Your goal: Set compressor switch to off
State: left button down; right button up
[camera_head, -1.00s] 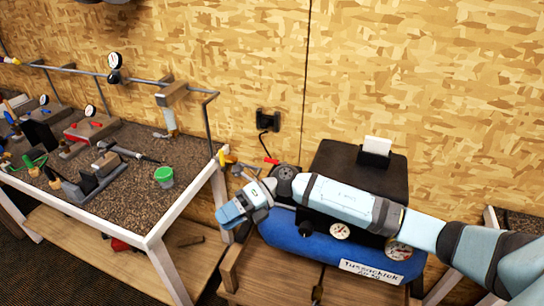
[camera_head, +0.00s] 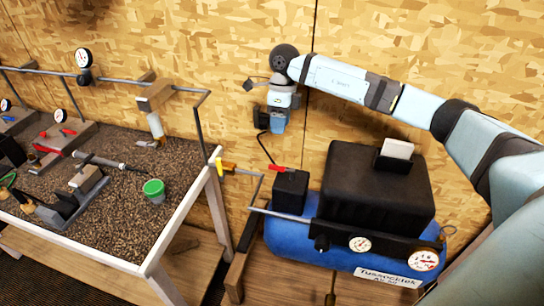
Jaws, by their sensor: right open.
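The compressor has a blue tank (camera_head: 283,239) and a large black housing (camera_head: 375,190) on top. A smaller black box (camera_head: 290,192) stands at its left end. A small red piece (camera_head: 277,168), which looks like the switch lever, lies at the box's top left edge, pointing left. My right gripper (camera_head: 273,124) is open, pointing down in front of the wall above this box, apart from the red piece. Its fingers are small and partly merge with the dark wall outlet behind. My left gripper is not in view.
A black cord (camera_head: 266,150) runs from the outlet toward the box. A white-framed workbench (camera_head: 212,160) with tools and a green-lidded cup (camera_head: 154,190) stands at left. Two gauges (camera_head: 425,259) face front.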

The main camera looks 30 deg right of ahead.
jog(key=f+p, duration=0.1)
jog(key=f, duration=0.2)
jog(key=s+a+f, duration=0.1)
jog(key=f, duration=0.3)
jog(key=f+p, duration=0.1)
jog(key=f, duration=0.3)
jog(key=shift+s+a+p, duration=0.35)
jog(key=shift+s, duration=0.05)
jog(key=shift+a+f, duration=0.15)
jog(key=shift+f, duration=0.6)
jog(key=shift+c, duration=0.3)
grip_shut()
